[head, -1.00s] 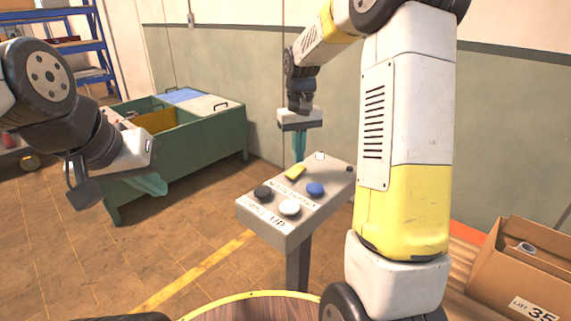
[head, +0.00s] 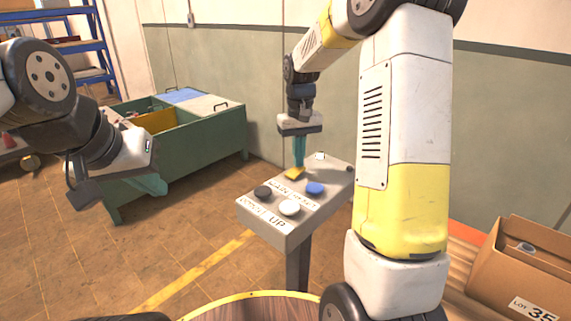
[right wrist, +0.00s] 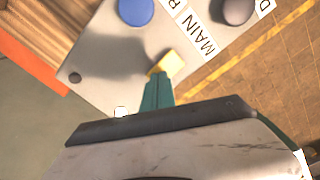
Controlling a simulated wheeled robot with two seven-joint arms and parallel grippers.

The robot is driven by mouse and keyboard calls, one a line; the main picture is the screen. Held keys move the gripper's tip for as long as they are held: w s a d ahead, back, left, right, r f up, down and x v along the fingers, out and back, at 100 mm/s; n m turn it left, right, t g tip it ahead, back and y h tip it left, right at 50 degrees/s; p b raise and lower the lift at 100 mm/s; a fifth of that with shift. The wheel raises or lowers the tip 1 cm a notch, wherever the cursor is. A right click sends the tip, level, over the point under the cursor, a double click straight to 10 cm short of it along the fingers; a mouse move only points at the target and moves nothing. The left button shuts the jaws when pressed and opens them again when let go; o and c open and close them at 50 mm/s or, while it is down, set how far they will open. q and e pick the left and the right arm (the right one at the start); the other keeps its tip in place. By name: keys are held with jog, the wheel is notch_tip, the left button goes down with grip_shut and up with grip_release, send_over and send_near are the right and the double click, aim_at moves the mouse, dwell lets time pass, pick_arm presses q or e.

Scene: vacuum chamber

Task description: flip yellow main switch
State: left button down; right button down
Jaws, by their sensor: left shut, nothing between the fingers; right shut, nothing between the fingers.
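The yellow main switch (head: 294,173) sits on the top of the grey control panel (head: 256,228), behind the label strip. In the right wrist view the yellow switch (right wrist: 172,64) lies right at the tip of my right gripper (right wrist: 157,80). My right gripper (head: 299,164) is shut and empty, pointing down, its teal fingertips at the switch's back edge; I cannot tell if they touch it. My left gripper (head: 152,185) is shut and empty, off to the left, away from the panel.
The panel also carries a blue button (head: 315,188), a white button (head: 289,208) and a black knob (head: 263,193). A green bin (head: 180,170) stands behind on the left. A cardboard box (head: 500,265) is at the right.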

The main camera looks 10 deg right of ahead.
jog(key=shift+f, duration=0.55)
jog(key=shift+r, duration=3.55)
jog(key=shift+s+r, duration=0.1)
jog(key=shift+r, duration=0.05)
jog(key=s+a+r+t+y, duration=0.1)
jog(key=s+r+t, duration=0.1)
jog(key=s, duration=1)
jog(key=s+a+r+m+t+y, duration=0.1)
jog(key=s+r+t, duration=0.2)
jog(key=s, duration=0.9)
jog(key=shift+t, duration=0.6)
